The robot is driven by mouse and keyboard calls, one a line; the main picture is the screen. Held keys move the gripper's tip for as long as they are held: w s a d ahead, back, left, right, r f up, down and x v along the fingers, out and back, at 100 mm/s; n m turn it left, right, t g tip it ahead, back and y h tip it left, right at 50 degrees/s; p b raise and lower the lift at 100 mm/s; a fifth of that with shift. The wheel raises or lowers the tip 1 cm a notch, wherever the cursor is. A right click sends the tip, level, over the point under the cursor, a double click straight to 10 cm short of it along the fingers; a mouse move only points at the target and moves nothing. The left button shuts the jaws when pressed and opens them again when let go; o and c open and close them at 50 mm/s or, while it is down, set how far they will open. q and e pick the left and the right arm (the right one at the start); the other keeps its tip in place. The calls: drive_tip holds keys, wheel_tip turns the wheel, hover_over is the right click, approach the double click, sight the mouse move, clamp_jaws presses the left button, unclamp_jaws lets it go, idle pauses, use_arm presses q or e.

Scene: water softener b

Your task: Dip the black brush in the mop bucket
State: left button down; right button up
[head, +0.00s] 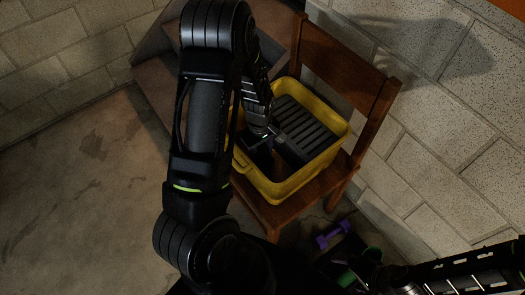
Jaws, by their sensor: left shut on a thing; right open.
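The yellow mop bucket (284,190) stands on a wooden chair, with a dark grey slatted wringer (305,126) in its right and back part. My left arm reaches over the bucket from the left. My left gripper (261,136) points down at the bucket's left opening and is shut on a dark thing that looks like the black brush (263,158). The brush is inside the rim outline, but its lower end is lost in shadow, so I cannot tell how deep it is. My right gripper (385,277) is low at the bottom right, open and away from the bucket.
The wooden chair (338,62) has its backrest against the block wall (440,120) on the right. A purple dumbbell (332,235) lies on the floor below, beside dark and green items (348,278). Bare concrete floor (80,190) is free at left.

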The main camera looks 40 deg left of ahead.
use_arm(q)
drive_tip(key=shift+d, duration=0.15)
idle(0.3)
drive_tip(key=shift+s+d, duration=0.15)
drive_tip(key=shift+d, duration=0.2)
drive_tip(key=shift+a, duration=0.15)
idle(0.4)
drive_tip(key=shift+a, duration=0.3)
drive_tip(key=shift+r, duration=0.15)
wheel_tip(320, 180, up, 18)
drive_tip(key=p, duration=1.6)
drive_tip(key=shift+r, duration=0.1)
